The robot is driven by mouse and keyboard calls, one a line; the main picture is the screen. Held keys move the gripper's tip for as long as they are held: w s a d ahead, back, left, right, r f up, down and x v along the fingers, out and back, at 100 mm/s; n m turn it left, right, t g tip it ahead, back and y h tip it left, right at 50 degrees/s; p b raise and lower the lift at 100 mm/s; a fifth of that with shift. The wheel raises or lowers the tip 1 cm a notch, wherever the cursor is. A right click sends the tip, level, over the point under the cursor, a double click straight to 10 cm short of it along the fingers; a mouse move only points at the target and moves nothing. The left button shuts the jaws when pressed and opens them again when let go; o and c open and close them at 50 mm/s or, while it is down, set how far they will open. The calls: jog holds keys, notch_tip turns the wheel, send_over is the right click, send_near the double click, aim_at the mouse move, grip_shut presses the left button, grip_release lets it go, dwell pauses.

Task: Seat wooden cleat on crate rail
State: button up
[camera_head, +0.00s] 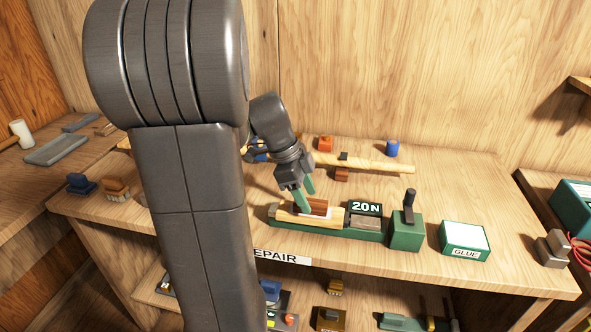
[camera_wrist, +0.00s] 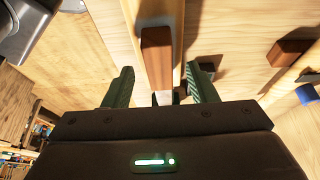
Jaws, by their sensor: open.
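The wooden cleat (camera_head: 318,205), a reddish-brown block, lies lengthwise along the top of the pale crate rail (camera_head: 335,221). The rail sits in a green bench fixture (camera_head: 365,233). A thin whitish strip shows along the cleat's lower edge in the head view. My gripper (camera_head: 303,197) is open at the cleat, pointing down. In the wrist view its green fingers (camera_wrist: 160,88) stand apart on either side of the line of the cleat (camera_wrist: 156,55), with gaps to both sides. Whether the cleat rests fully flat is hard to tell.
A block marked 20 N (camera_head: 366,209) and a green lever clamp (camera_head: 406,232) stand right of the rail. Farther right is a GLUE box (camera_head: 464,239). A pale wooden rod (camera_head: 375,163) lies behind on small supports. The front shelf below holds several small items.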

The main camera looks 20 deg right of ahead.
jog(key=p+v, duration=0.1)
jog(key=v, duration=1.1)
jog(key=shift+r, duration=0.1)
jog(key=b+x, duration=0.1)
jog(key=x, duration=1.3)
jog(key=shift+a+r+p, duration=0.1)
jog(key=shift+r+p, duration=0.25)
jog(key=shift+r, duration=0.2)
jog(key=shift+f, duration=0.15)
